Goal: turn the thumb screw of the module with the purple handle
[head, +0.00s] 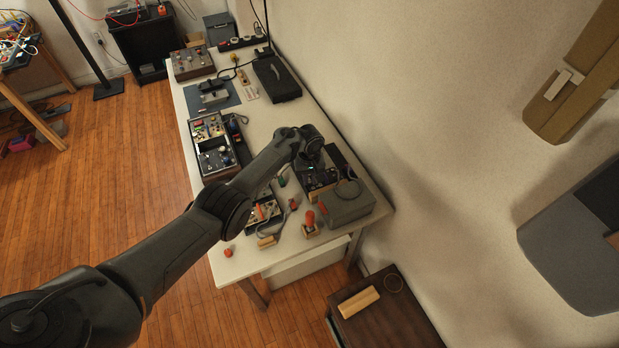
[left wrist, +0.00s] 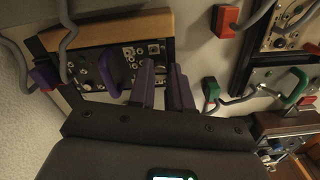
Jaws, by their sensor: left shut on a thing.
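The module with the purple handle shows in the left wrist view as a dark panel (left wrist: 128,55) with jacks and knobs, beside a wooden edge. Its purple handle (left wrist: 108,75) arches up just left of my fingers. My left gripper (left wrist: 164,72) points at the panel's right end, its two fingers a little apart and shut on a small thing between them. That thing appears to be the thumb screw, but the fingers hide it and the contact. In the head view, my left gripper (head: 314,162) hangs over the dark module (head: 318,182), and the handle is hidden there. My right gripper is not in view.
Near the module in the head view stand a grey box (head: 350,204) with a cable and a red-topped stamp-like item (head: 309,223). Open cases with panels (head: 216,160) line the left side. A black case (head: 276,80) lies further back. The wall is close on the right.

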